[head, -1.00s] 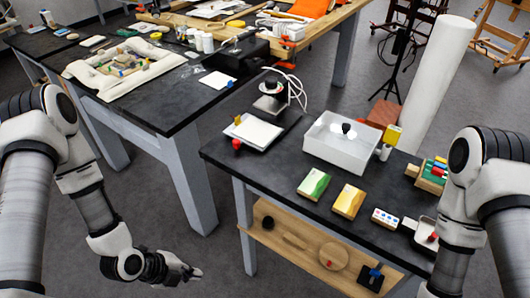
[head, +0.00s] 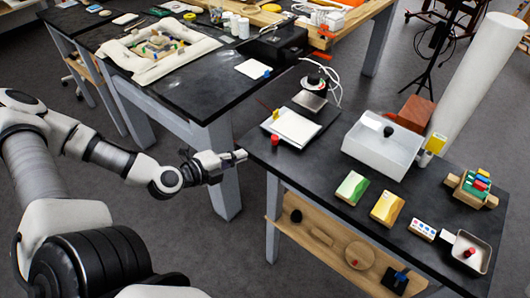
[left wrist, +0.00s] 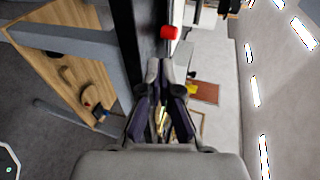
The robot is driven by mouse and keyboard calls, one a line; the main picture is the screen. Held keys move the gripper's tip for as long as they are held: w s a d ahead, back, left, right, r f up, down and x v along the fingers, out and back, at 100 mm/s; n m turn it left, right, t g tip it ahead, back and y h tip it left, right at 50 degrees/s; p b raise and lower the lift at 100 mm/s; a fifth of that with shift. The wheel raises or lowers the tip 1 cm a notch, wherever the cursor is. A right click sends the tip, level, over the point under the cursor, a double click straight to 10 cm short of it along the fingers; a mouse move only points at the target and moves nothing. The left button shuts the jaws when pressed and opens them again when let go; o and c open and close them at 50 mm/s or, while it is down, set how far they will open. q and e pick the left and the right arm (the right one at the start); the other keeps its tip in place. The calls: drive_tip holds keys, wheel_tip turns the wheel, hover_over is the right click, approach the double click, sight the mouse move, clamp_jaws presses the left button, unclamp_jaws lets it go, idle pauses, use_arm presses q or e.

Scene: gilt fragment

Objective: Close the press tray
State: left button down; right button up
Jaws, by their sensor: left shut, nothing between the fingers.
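What looks like the press tray is a flat white tray (head: 292,127) with a dark rim, at the left end of the dark table. A red knob (head: 275,141) stands at its near left side, close to the table edge. In the left wrist view a red knob (left wrist: 170,33) shows just beyond the fingers. My left gripper (head: 241,155) is shut and empty, left of the red knob, apart from it, near the table's left corner. In the left wrist view its fingers (left wrist: 159,68) are together. I cannot tell how far the tray is pulled out. My right gripper is out of view.
A black and silver device with a cable (head: 311,95) stands behind the tray. A white box (head: 382,155) with a black knob is to the right. Green (head: 351,187) and yellow (head: 387,208) blocks lie in front. A wooden shelf (head: 330,265) hangs below.

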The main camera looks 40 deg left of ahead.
sight(290, 125)
use_arm(q)
drive_tip(key=b+x, duration=0.3)
drive_tip(key=f+b+x, duration=0.1)
drive_tip(key=b+x, duration=0.2)
drive_tip(key=shift+s, duration=0.2)
drive_tip(key=shift+w+d+r+b, duration=0.2)
drive_tip(key=shift+w+b, duration=0.1)
drive_tip(key=shift+w, duration=0.3)
drive_tip(key=shift+w+d+r+b, duration=0.15)
drive_tip(key=shift+w+b, duration=0.15)
drive_tip(key=shift+w, duration=0.3)
drive_tip(key=shift+w+d+r, duration=0.1)
drive_tip(key=shift+w+r, duration=0.1)
drive_tip(key=shift+w, duration=0.5)
drive_tip(key=shift+w, duration=0.15)
drive_tip(key=w+b, duration=0.1)
drive_tip(key=w, duration=0.2)
drive_tip(key=w+b, duration=0.2)
drive_tip(key=w, duration=0.1)
drive_tip(key=w+b, duration=0.1)
drive_tip(key=w, duration=0.2)
drive_tip(key=shift+w+d+f, duration=0.15)
drive_tip(key=shift+w+d, duration=0.15)
drive_tip(key=shift+d, duration=0.1)
drive_tip(key=shift+r, duration=0.25)
